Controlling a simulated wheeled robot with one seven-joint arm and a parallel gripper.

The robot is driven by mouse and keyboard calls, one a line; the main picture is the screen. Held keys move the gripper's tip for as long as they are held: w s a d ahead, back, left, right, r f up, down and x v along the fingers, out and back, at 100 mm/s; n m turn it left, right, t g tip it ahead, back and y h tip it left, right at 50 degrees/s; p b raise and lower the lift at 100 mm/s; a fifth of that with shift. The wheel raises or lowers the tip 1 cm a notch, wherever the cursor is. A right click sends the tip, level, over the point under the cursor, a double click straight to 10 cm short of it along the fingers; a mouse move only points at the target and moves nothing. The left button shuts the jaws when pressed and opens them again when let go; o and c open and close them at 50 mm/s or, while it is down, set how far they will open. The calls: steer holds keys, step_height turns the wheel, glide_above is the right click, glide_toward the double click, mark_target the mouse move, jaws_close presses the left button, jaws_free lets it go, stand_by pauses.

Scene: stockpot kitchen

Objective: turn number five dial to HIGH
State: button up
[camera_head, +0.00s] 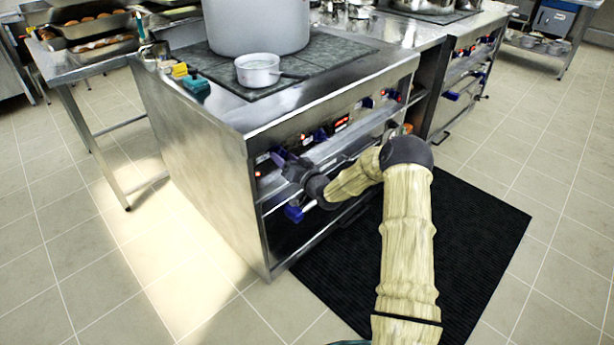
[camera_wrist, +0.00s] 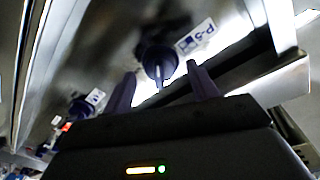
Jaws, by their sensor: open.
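A dark blue dial (camera_wrist: 158,62) on the steel front panel stands between the fingertips of my gripper (camera_wrist: 162,85) in the wrist view. A small white label beside it carries a mark that looks like "P-5". The fingers are open, one on each side of the dial, with visible gaps; contact cannot be told. The dial's setting cannot be read. A second dial (camera_wrist: 80,108) with its own label shows farther left in the wrist view.
Other blue dials (camera_head: 320,135) and red lights line the panel. A blue handle (camera_head: 293,213) sits below my gripper. A big pot (camera_head: 257,25) and a small saucepan (camera_head: 258,70) stand on the cooktop. A black mat (camera_head: 470,225) lies on the floor in front.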

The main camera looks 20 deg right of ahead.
steer(key=p+v, duration=0.1)
steer(key=v, duration=1.5)
steer(key=shift+p, duration=0.3)
steer(key=shift+s+f, duration=0.1)
steer(key=shift+f, duration=0.05)
steer(key=s+a+r+g+h, duration=0.25)
steer(key=s+g, duration=0.25)
steer(key=s, duration=0.4)
steer(key=s+a+r+n+g+h, duration=0.1)
steer(key=s+a+r+g+h, duration=0.2)
steer(key=s, duration=0.6)
steer(key=s+a+r+g+h, duration=0.1)
steer(key=s+r+g+h, duration=0.15)
steer(key=s+g, duration=0.5)
step_height(320, 180, up, 27)
steer(key=t+p, duration=0.1)
steer(key=p, duration=2.5)
steer(key=shift+s+d+t, duration=0.3)
steer(key=shift+s+t, duration=0.05)
steer(key=shift+s, duration=0.05)
